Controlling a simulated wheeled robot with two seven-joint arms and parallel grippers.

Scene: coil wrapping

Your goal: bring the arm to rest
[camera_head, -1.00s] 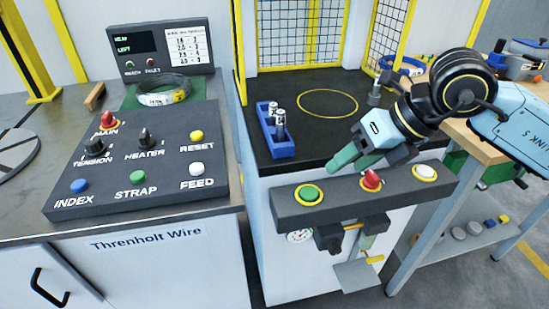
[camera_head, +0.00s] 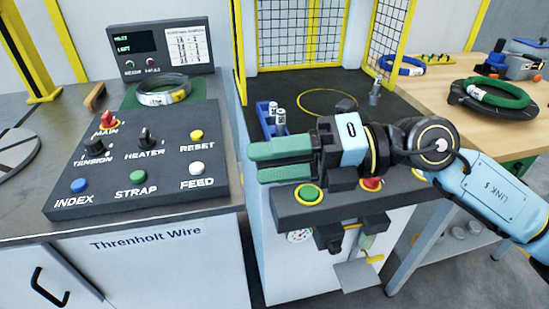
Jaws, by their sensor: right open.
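My right gripper (camera_head: 262,162) comes in from the right, its two green fingers pointing left, apart and empty. It hangs over the front of the black-topped station (camera_head: 400,112), above the button bar with a green button (camera_head: 309,193) and a red button (camera_head: 371,183). The gripper and wrist partly cover the blue holder (camera_head: 264,122) and the bar's right end. My left gripper is not in view.
A control panel (camera_head: 150,165) with knobs and buttons stands left on the bench. A wire coil (camera_head: 163,90) lies behind it. A yellow-framed mesh guard (camera_head: 381,45) borders the station. A wooden table (camera_head: 440,88) at right bears a green-wrapped coil (camera_head: 495,94).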

